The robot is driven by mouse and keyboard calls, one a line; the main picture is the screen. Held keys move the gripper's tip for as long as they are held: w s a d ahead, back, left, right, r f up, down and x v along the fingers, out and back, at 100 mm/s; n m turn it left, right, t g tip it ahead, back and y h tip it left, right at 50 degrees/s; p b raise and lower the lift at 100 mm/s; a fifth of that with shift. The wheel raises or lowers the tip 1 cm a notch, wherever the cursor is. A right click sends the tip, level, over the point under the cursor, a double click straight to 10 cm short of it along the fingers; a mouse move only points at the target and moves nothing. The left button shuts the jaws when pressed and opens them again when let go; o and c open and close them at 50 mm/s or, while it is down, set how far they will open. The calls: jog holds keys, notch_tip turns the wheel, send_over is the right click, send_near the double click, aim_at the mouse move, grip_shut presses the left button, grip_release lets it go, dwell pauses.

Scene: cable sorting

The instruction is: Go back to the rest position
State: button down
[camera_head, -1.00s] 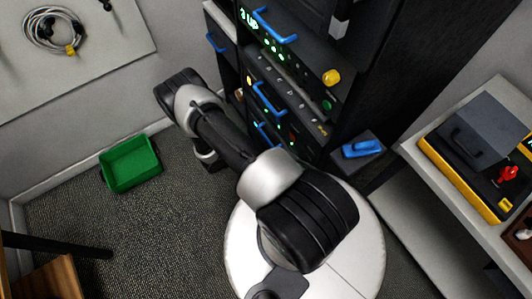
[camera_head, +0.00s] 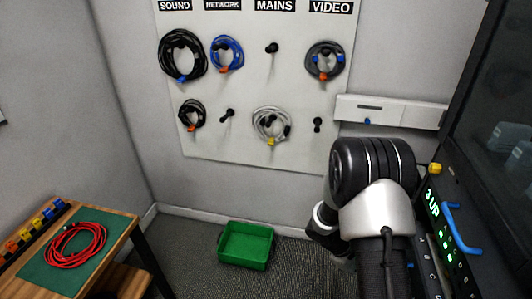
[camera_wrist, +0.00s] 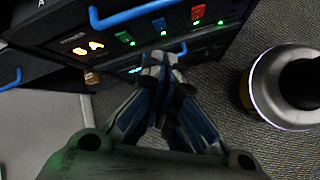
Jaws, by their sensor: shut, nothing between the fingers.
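In the wrist view my gripper (camera_wrist: 160,68) is shut with its fingertips together and nothing between them. It points towards the front of a dark equipment rack (camera_wrist: 165,28) with blue handles and lit buttons. The gap between the fingertips and the rack cannot be judged. In the head view my arm rises at the right, beside the rack (camera_head: 455,225). My gripper is hidden in that view.
A pegboard (camera_head: 260,85) on the wall holds several coiled cables, with some pegs bare. A green bin (camera_head: 245,245) stands on the carpet. A wooden table (camera_head: 105,225) at left bears a red cable coil (camera_head: 75,246) on a green mat.

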jog(key=s+a+r+m+t+y, duration=0.1)
jog(key=s+a+r+m+y, duration=0.2)
jog(key=r, duration=0.8)
jog(key=s+a+r+m+t, duration=0.1)
jog(key=s+a+r+m, duration=0.25)
jog(key=r, duration=0.75)
jog(key=s+a+r+m+t+y, duration=0.2)
jog(key=s+a+r+t+y, duration=0.2)
jog(key=s+a+r, duration=0.5)
jog(key=shift+s+a+t+y, duration=0.35)
jog(key=shift+s+a, duration=0.5)
jog(key=shift+s, duration=1)
jog(key=shift+m, duration=0.25)
